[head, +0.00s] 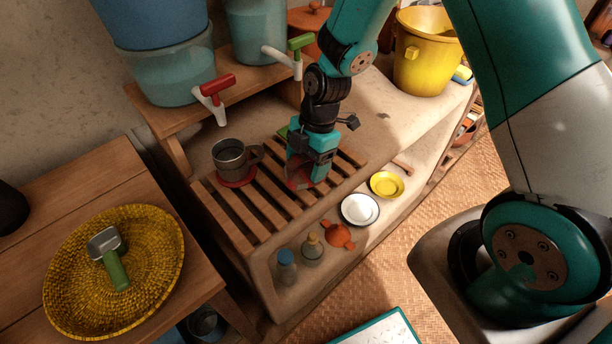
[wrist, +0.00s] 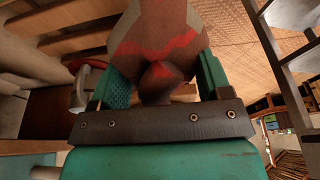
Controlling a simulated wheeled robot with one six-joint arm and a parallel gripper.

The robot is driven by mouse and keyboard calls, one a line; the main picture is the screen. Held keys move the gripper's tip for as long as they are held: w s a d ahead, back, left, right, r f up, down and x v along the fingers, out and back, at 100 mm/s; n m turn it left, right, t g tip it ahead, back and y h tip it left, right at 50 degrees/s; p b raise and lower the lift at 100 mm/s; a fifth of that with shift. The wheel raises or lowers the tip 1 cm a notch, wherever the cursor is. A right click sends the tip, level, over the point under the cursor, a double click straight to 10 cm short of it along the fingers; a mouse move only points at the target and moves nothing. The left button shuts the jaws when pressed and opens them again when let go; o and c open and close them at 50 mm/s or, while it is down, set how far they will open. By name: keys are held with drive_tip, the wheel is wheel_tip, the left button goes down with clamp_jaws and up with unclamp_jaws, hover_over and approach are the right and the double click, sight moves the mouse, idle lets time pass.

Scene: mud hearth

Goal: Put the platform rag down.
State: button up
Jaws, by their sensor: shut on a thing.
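My gripper (head: 308,176) points down over the slatted wooden platform (head: 243,213), near its right end. It is shut on the platform rag, a brown cloth with red markings. In the wrist view the rag (wrist: 158,48) is pinched between the two teal fingers and spreads out beyond them. In the head view only a little reddish cloth (head: 297,184) shows between and below the fingers. I cannot tell whether the rag touches the slats.
A metal mug (head: 230,158) stands on a red coaster on the slats, left of my gripper. Water dispensers with a red tap (head: 214,88) and a green tap (head: 298,44) stand behind. A yellow bucket (head: 424,60) is at the back right. The front slats are clear.

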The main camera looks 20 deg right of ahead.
sight(306, 178)
drive_tip(key=shift+f, duration=2.6)
drive_tip(key=shift+f, duration=0.1)
drive_tip(key=o, duration=1)
drive_tip(key=shift+c, duration=0.2)
drive_tip(key=v, duration=1.1)
drive_tip(key=shift+r, duration=0.3)
drive_tip(key=s+a+r+m+p, duration=0.1)
drive_tip(key=s+a+r+m, duration=0.2)
drive_tip(key=s+r+m, duration=0.4)
drive_tip(key=s+a+r+m+t+y+p, duration=0.1)
drive_tip(key=s+a+r+m, duration=0.3)
drive_tip(key=s+r+m, duration=0.3)
drive_tip(key=shift+s+r+m+p, duration=0.3)
drive_tip(key=shift+s+r+p, duration=0.1)
drive_tip(key=shift+s+r, duration=2.75)
